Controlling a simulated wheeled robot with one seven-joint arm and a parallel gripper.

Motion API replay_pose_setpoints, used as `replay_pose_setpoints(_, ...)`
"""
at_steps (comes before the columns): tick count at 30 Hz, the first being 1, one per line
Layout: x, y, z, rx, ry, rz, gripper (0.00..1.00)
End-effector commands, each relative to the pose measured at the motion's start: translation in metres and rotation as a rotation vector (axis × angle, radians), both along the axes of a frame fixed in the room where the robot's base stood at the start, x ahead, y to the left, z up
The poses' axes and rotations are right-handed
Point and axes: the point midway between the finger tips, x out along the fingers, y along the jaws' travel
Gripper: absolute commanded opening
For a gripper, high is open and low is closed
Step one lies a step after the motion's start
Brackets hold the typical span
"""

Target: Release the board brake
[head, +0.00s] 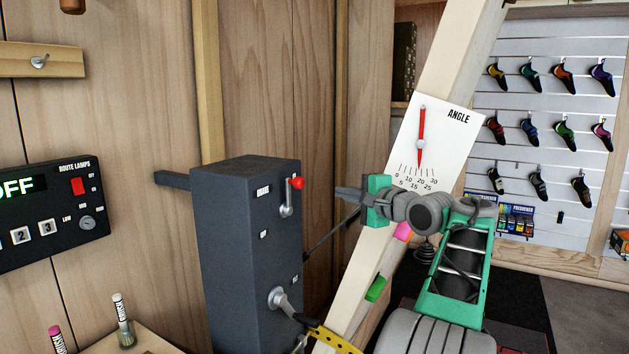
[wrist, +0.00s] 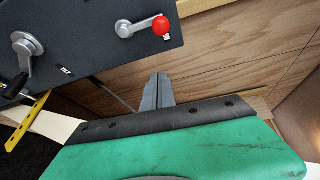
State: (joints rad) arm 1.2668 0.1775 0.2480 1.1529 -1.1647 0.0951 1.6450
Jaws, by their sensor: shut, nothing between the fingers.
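The dark grey control box (head: 226,250) stands against the wooden wall. A silver lever (head: 287,200) with a red ball knob (head: 297,183) is on its front face near the top, knob end up; a small label beside it is too small to read surely. In the wrist view the same red knob (wrist: 161,26) and lever arm (wrist: 138,28) show at the top. My gripper (head: 342,192) is shut and empty, to the right of the knob and apart from it. Its closed fingertips (wrist: 158,78) show below the knob in the wrist view.
A silver crank (head: 277,298) sits lower on the box, also in the wrist view (wrist: 24,45). A tilted wooden beam with an angle dial (head: 432,145) stands behind my arm. A lamp panel (head: 50,212) is at left. The space between my fingertips and the knob looks clear.

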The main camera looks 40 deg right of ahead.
Motion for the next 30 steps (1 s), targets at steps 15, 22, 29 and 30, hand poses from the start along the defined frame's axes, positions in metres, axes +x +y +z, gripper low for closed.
replay_pose_setpoints(15,0.004,-0.003,0.011,0.059,-0.038,0.006,0.0)
replay_pose_setpoints(22,0.049,-0.006,0.009,0.06,-0.038,0.009,0.0)
replay_pose_setpoints(29,0.092,-0.011,0.006,0.06,-0.038,0.008,0.0)
replay_pose_setpoints(30,0.096,-0.008,0.007,0.056,-0.038,0.007,0.0)
